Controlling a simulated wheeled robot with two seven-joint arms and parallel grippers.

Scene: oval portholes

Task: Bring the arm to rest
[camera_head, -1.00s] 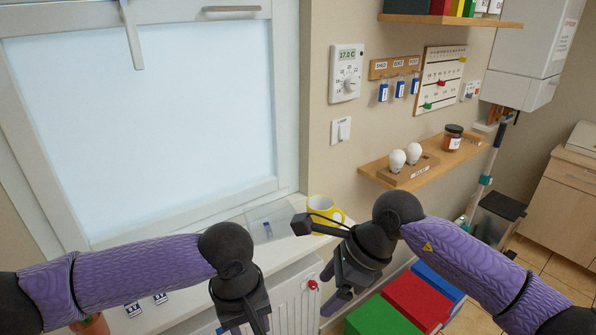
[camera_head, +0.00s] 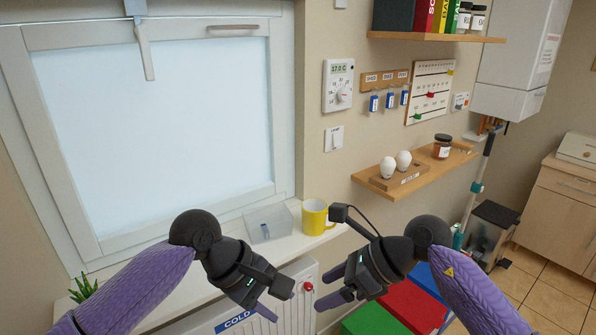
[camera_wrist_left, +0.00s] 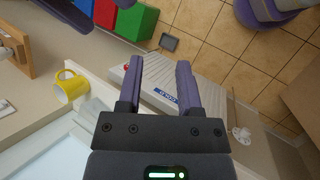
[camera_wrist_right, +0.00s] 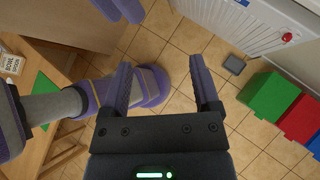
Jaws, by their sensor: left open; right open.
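My left gripper (camera_head: 270,302) hangs in front of the radiator below the window sill in the head view. Its two purple fingers (camera_wrist_left: 160,85) are apart with nothing between them in the left wrist view. My right gripper (camera_head: 335,287) is just to the right of it, in front of the radiator's right end. Its fingers (camera_wrist_right: 162,85) are spread and empty in the right wrist view, with tiled floor beyond them. The two grippers are close together but apart.
A yellow mug (camera_head: 315,217) and a clear tray (camera_head: 268,224) stand on the sill. The radiator (camera_head: 300,283) is below. Red (camera_head: 410,308) and green (camera_head: 372,322) boxes stand at lower right. A wall shelf (camera_head: 420,175) holds two bulbs and a jar.

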